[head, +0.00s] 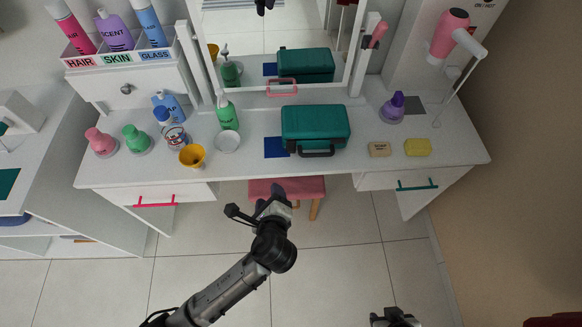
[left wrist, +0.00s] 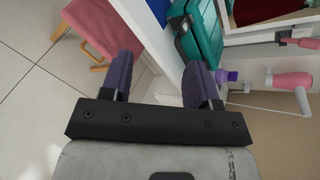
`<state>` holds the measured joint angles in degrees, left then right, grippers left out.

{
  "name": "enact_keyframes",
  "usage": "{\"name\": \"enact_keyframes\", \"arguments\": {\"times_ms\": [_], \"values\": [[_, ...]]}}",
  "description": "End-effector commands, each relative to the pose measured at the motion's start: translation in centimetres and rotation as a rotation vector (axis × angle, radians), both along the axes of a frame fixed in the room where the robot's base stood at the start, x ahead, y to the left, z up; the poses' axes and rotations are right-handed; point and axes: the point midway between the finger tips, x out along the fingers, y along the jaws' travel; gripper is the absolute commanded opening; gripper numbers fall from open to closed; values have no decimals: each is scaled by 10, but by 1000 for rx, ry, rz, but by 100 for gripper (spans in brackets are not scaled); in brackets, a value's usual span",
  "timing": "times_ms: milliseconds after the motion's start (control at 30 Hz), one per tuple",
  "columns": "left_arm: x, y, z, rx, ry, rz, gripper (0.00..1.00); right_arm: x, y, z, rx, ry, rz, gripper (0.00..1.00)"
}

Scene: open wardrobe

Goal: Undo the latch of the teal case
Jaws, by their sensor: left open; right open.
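The teal case (head: 315,124) stands shut on the white dressing table, with a dark handle (head: 317,153) at its front edge. Its latch is too small to make out. In the left wrist view the teal case (left wrist: 199,35) is at the upper right, beyond the fingers. My left gripper (head: 272,196) is in front of the table, below and left of the case, apart from it. In the left wrist view its two dark fingers (left wrist: 162,82) are spread with nothing between them. My right gripper (head: 397,318) is at the bottom edge of the head view, far from the case, partly cut off.
A blue square (head: 276,147) lies left of the case. A yellow cup (head: 192,156), white dish (head: 228,141) and green bottle (head: 227,112) stand further left. Soap (head: 380,149), a yellow sponge (head: 418,147) and purple bottle (head: 393,108) are right. A pink stool (head: 288,189) is under the table.

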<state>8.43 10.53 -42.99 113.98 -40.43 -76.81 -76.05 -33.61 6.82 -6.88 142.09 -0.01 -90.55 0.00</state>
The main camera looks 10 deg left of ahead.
Motion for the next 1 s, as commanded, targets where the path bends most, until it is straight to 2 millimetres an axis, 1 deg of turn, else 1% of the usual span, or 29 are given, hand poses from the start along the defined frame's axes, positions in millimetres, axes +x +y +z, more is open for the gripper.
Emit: {"name": "enact_keyframes", "arguments": {"times_ms": [33, 100, 200, 300, 400, 500, 600, 767, 867, 1000], "values": [[11, -7, -29, 94, -33, -44, 55, 0, 0, -38, 0, 1, 0, 43], [22, -15, -41, 226, -70, -97, 55, 0, 0, -60, 0, 1, 0, 43], [35, -26, -55, 401, -122, -158, 55, 0, 0, -88, 0, 0, 0, 43], [46, -36, -66, 556, -165, -201, 55, 1, 0, -111, 0, -3, 0, 43], [53, -43, -74, 681, -199, -231, 55, 2, 0, -128, 0, -5, 0, 43], [58, -48, -79, 774, -224, -248, 55, 2, 0, -139, 0, -5, 0, 43], [62, -52, -81, 836, -240, -258, 55, 2, 0, -146, 0, -5, 0, 43], [71, -53, -82, 879, -251, -264, 55, 2, 0, -152, 0, -6, 0, 43], [83, -51, -83, 883, -251, -264, 55, 2, 0, -157, -1, -7, 1, 43], [108, -47, -83, 882, -252, -262, 55, 2, 0, -167, -1, -7, 2, 43]]}}
